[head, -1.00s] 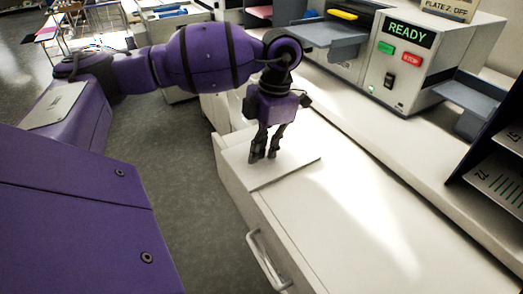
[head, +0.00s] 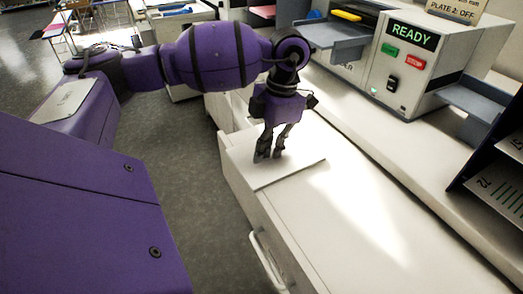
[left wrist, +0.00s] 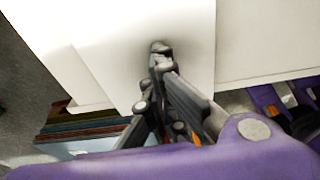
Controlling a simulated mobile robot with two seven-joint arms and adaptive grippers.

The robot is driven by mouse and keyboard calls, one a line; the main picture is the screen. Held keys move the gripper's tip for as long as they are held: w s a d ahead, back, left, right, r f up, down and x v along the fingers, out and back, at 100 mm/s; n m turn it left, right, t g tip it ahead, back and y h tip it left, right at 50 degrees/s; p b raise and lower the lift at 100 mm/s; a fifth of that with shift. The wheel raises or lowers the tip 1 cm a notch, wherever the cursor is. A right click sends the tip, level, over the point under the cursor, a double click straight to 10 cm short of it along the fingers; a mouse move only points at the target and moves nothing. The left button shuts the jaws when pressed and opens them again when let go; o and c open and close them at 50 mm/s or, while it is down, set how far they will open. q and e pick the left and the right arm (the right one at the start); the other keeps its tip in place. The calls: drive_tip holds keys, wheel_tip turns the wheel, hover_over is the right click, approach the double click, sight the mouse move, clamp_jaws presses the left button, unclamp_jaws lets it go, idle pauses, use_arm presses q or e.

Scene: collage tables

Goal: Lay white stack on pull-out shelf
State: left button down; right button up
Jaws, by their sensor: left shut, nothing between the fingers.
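A flat white slab, which looks like the white stack (head: 300,160), lies on the white worktop at its far left end. Its front edge shows as a thin line. I cannot tell whether the surface under it is the pull-out shelf. My left gripper (head: 268,157) points down over the slab, its fingertips at or just above its top. The fingers are shut and empty. In the left wrist view the shut fingertips (left wrist: 161,50) appear against the white slab (left wrist: 130,40). Whether they touch it is unclear. My right gripper is not in view.
A grey machine with a READY display (head: 408,35) stands behind the worktop. A dark rack (head: 490,180) stands at the right. A drawer handle (head: 268,262) juts from the cabinet front. Coloured sheets (left wrist: 85,130) show in the left wrist view. The worktop (head: 350,215) is clear rightward.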

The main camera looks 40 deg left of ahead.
sight(305, 144)
use_arm(q)
drive_tip(key=shift+a+r, duration=0.1)
drive_tip(key=shift+r, duration=0.15)
drive_tip(key=shift+w, duration=0.25)
drive_tip(key=shift+a, duration=0.1)
drive_tip(key=shift+s+a+p, duration=0.1)
drive_tip(key=shift+s+p, duration=0.1)
drive_tip(key=shift+p, duration=0.1)
drive_tip(key=w+d, duration=0.1)
drive_tip(key=w+d+b, duration=0.1)
drive_tip(key=w, duration=0.1)
drive_tip(key=shift+w+d, duration=0.2)
drive_tip(key=shift+w, duration=0.05)
drive_tip(key=w, duration=0.2)
drive_tip(key=w+d+b, duration=0.1)
drive_tip(key=w, duration=0.1)
drive_tip(key=w+d+b, duration=0.1)
drive_tip(key=w, duration=0.1)
drive_tip(key=shift+w, duration=0.2)
drive_tip(key=shift+w+d+r, duration=0.15)
drive_tip(key=shift+w+d, duration=0.05)
drive_tip(key=shift+w, duration=0.45)
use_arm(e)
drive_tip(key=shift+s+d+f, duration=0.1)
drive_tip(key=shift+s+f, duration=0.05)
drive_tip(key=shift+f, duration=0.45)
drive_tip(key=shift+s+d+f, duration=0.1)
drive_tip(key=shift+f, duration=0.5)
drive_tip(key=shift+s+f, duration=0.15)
